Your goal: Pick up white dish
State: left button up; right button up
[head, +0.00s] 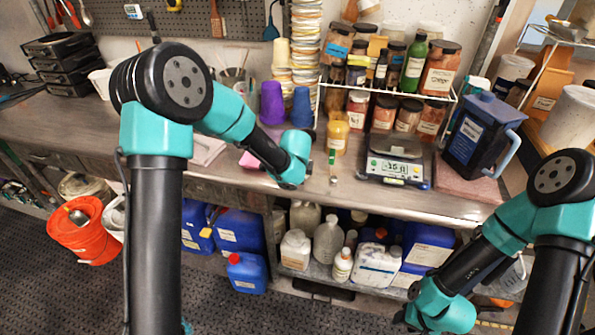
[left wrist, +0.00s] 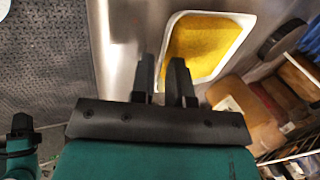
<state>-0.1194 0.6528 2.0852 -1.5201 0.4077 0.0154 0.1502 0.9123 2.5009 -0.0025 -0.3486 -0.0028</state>
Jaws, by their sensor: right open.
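The white dish (left wrist: 246,24), shallow with rounded corners and a yellow inside, lies on the metal counter in the left wrist view. My left gripper (left wrist: 162,62) is just short of its near left side, with two dark fingers a narrow gap apart and nothing seen between them. In the head view I cannot make out the dish for certain, and the left fingers are hidden behind my left wrist. My right gripper (head: 402,319) hangs low at the bottom right, in front of the counter, away from the dish; it is open, its fingers barely seen.
A digital scale (head: 394,172), a blue pitcher (head: 481,134) and a rack of jars (head: 386,85) stand on the counter's right half. Purple (head: 271,103) and blue (head: 302,107) cups stand behind my left wrist. The counter's front strip (head: 400,200) is mostly clear.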

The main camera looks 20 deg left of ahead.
pick_arm(q)
jog(key=shift+f, duration=0.25)
jog(key=shift+c, duration=0.5)
grip_shut()
